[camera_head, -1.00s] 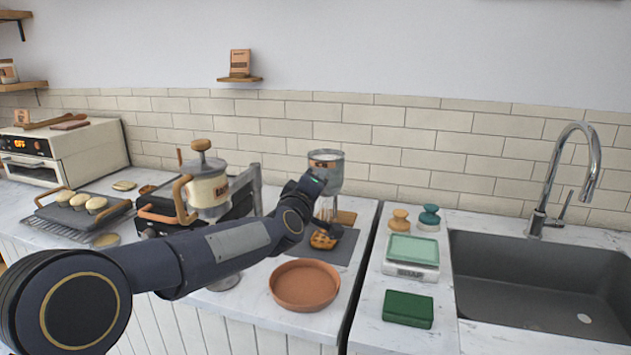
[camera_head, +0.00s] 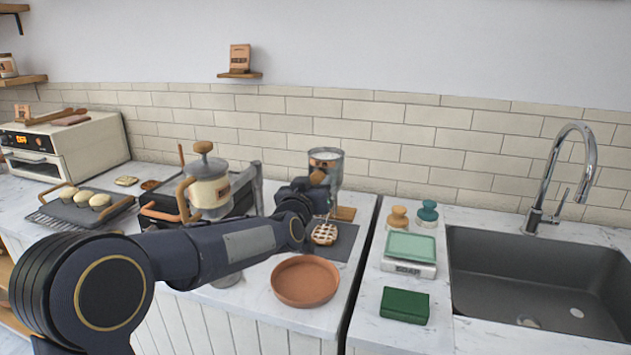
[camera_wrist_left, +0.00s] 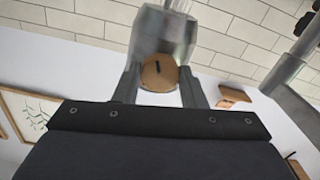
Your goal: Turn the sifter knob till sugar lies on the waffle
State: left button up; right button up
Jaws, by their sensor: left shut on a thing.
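The sifter (camera_head: 328,157) is a metal canister on a stand at the back of the counter. Its round wooden knob (camera_wrist_left: 158,73) with a dark mark shows in the left wrist view, between my two fingers. My left gripper (camera_head: 316,186) is shut on the knob; the metal sifter body (camera_wrist_left: 165,35) is just beyond it. The waffle (camera_head: 324,234) lies on a dark mat (camera_head: 344,244) below the sifter, with white sugar over its top in the head view. My right gripper is not in view.
A terracotta plate (camera_head: 305,283) sits in front of the mat. A scale (camera_head: 409,250), green sponge (camera_head: 405,306) and sink (camera_head: 535,275) are at the right.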

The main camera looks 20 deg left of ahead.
pick_arm(q)
jog(key=shift+f+m, duration=0.15)
jog(key=shift+m, duration=0.95)
jog(key=o, duration=1)
jog(key=s, duration=0.8)
jog(key=shift+a, duration=0.15)
